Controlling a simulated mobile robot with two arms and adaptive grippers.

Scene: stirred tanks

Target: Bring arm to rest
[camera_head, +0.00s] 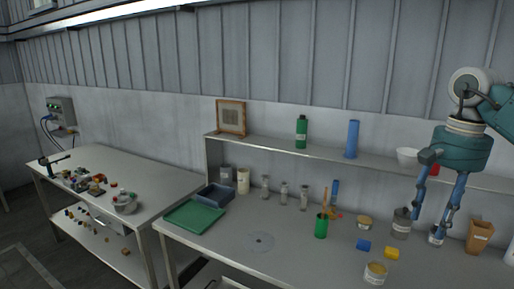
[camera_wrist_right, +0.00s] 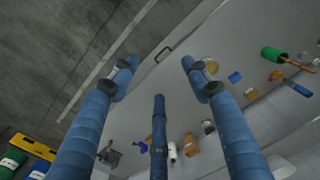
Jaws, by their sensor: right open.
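My right arm comes in from the right edge of the head view. Its right gripper (camera_head: 426,234) hangs down with its blue fingers spread, in front of the right part of the workbench (camera_head: 300,262). In the right wrist view the right gripper (camera_wrist_right: 160,70) shows three blue fingers apart with nothing between them. Past the fingers lie the grey bench top and the dark floor. In the head view the fingers overlap the area of a grey jar (camera_head: 401,224) and a small glass jar (camera_head: 436,236); I cannot tell the exact gap. My left gripper is not in view.
A shelf (camera_head: 280,145) behind holds a green bottle (camera_head: 301,131) and blue cylinder (camera_head: 352,139). A green tray (camera_head: 193,216) lies at the bench's left.

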